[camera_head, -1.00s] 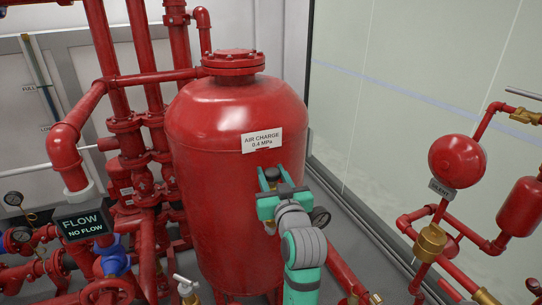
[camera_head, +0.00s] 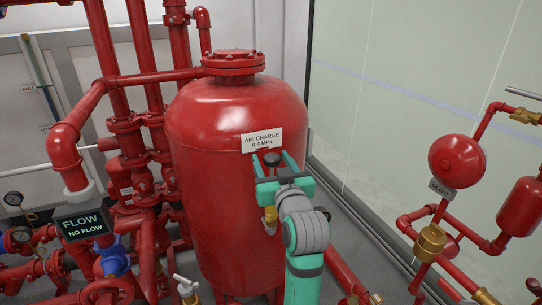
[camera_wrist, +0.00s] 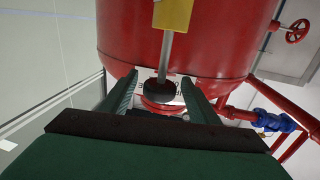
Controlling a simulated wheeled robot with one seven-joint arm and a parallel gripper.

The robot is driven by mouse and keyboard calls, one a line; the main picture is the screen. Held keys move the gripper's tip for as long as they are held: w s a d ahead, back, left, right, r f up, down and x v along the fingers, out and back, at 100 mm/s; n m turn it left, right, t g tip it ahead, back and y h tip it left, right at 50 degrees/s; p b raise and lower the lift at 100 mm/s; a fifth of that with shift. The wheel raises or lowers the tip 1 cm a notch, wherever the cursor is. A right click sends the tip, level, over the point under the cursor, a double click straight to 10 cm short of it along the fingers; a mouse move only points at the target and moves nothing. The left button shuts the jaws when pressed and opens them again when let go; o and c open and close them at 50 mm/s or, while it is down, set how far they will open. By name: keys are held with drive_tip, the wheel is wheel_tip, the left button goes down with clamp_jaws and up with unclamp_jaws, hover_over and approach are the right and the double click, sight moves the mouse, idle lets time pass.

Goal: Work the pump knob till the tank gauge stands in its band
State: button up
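The black pump knob (camera_head: 271,159) stands raised in front of the red tank (camera_head: 235,130), above a brass fitting (camera_head: 270,215). In the wrist view the knob (camera_wrist: 160,89) is a dark disc on a long grey rod (camera_wrist: 166,55) from the yellow body (camera_wrist: 173,14). My gripper (camera_head: 281,166) is around the knob. Its fingers (camera_wrist: 160,86) stand open either side of it, with small gaps showing. The tank gauge (camera_head: 322,213) is mostly hidden behind my wrist; its needle and band cannot be read.
An "AIR CHARGE 0.4 MPa" sign (camera_head: 262,140) is on the tank just above my gripper. Red pipes and a FLOW / NO FLOW sign (camera_head: 83,221) stand at the left. A red bell (camera_head: 456,161) and piping stand at the right. Floor shows between the tank and the right wall.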

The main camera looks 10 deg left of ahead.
sight(274, 167)
drive_tip(key=shift+v, duration=3.05)
drive_tip(key=s+d+f+m+h, duration=0.2)
drive_tip(key=s+f, duration=0.3)
drive_tip(key=f, duration=0.5)
drive_tip(key=s+d+f+m+h, duration=0.2)
drive_tip(key=s+f, duration=0.3)
drive_tip(key=f, duration=0.5)
drive_tip(key=s+d+f+m+h, duration=0.1)
drive_tip(key=s+d+f+h, duration=0.3)
drive_tip(key=f, duration=0.6)
drive_tip(key=s+d+f+m, duration=0.1)
drive_tip(key=s+f, duration=0.2)
drive_tip(key=s, duration=0.5)
drive_tip(key=s+f, duration=0.4)
drive_tip(key=s, duration=0.3)
drive_tip(key=s+n+g, duration=0.1)
drive_tip(key=s, duration=1.5)
drive_tip(key=shift+d+r, duration=0.4)
drive_tip(key=shift+d, duration=0.05)
